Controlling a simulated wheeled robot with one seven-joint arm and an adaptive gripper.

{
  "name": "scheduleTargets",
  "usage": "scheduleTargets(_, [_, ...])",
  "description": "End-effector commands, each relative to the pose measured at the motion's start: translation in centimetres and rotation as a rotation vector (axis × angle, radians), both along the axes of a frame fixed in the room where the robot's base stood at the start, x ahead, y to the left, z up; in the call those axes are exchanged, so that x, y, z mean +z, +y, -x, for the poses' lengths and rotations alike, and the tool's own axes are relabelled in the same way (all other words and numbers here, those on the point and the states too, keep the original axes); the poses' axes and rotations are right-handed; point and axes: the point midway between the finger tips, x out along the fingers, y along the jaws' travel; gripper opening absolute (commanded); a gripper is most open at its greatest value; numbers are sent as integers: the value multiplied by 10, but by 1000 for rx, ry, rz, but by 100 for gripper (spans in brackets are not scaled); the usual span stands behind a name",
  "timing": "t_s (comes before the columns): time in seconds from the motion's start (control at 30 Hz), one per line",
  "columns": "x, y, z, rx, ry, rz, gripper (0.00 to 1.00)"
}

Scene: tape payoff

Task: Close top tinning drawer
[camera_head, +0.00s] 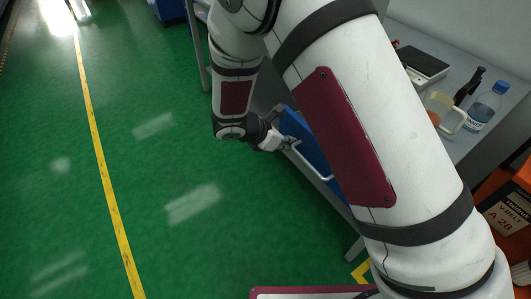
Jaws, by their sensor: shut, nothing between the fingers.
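A drawer with a blue front (303,136) and a pale bar handle (316,170) sits under the grey workbench. My white and maroon arm hides much of the drawer and the bench. My gripper (283,141) is at the drawer's far upper edge, close to the end of the handle. Its fingers are small and partly hidden; I cannot tell whether they touch the handle. I cannot tell how far the drawer stands out from the bench.
On the grey bench top (460,97) are a dark flat device (423,62), a clear mug (444,112) and a water bottle (484,107). Orange boxes (506,205) stand at the right. The green floor (150,180) at left is clear, with a yellow line.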

Motion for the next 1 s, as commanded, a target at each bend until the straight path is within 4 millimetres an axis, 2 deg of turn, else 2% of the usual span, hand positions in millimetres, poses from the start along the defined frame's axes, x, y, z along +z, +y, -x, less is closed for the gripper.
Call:
scheduleTargets(0.03, [-1,-15,-9,-6,-1,2,0])
scheduleTargets(0.2, [-1,-53,-35,-5,-1,2,0])
scheduleTargets(0.5, [-1,-110,-74,-3,-1,1,0])
scheduleTargets(0.8, [0,-139,-93,-1,0,1,0])
scheduleTargets(1.0, [0,-144,-97,1,0,1,0])
